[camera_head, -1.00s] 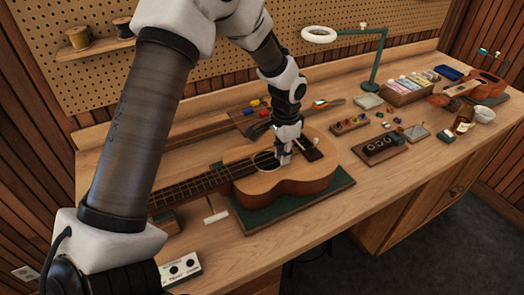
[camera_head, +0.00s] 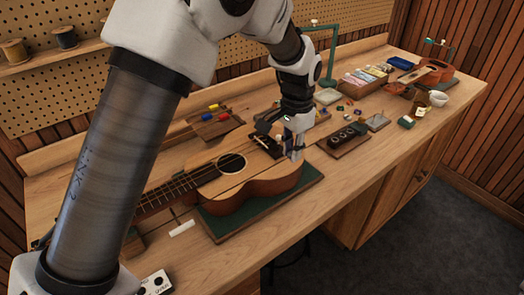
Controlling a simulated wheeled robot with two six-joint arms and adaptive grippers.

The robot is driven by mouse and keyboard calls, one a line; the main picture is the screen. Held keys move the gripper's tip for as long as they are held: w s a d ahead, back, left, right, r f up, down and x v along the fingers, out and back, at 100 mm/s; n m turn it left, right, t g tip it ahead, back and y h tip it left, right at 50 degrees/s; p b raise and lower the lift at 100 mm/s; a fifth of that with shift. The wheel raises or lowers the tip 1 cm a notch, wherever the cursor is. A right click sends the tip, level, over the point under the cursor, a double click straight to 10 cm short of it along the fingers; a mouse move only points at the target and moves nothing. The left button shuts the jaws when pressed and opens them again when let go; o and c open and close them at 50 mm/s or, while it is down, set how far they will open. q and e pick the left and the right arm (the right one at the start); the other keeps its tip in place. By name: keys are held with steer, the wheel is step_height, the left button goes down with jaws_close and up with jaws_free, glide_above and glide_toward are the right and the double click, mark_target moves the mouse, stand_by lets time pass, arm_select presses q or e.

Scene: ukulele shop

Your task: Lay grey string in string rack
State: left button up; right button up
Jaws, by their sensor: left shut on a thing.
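My left gripper (camera_head: 296,151) is shut and points down beside the bridge end of the ukulele (camera_head: 250,185). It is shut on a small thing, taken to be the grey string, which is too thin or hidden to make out. The ukulele lies flat on a green mat (camera_head: 222,229). A dark wooden rack (camera_head: 343,144) with several round recesses or coils lies on the bench to the right of my gripper, apart from it; it looks like the string rack. My right gripper is not in view.
A small tray with coloured pieces (camera_head: 215,122) lies behind the ukulele. A green lamp stand (camera_head: 333,58), a box of packets (camera_head: 367,75) and a second ukulele (camera_head: 427,73) stand farther back. A white bar (camera_head: 182,229) lies at the front left. Bare bench lies right of the mat.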

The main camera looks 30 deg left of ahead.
arm_select(q)
steer(key=d+r+p, duration=0.4)
steer(key=r, duration=0.1)
steer(key=shift+w+r+p, duration=0.25)
steer(key=shift+w+p, duration=0.15)
steer(key=shift+w, duration=0.05)
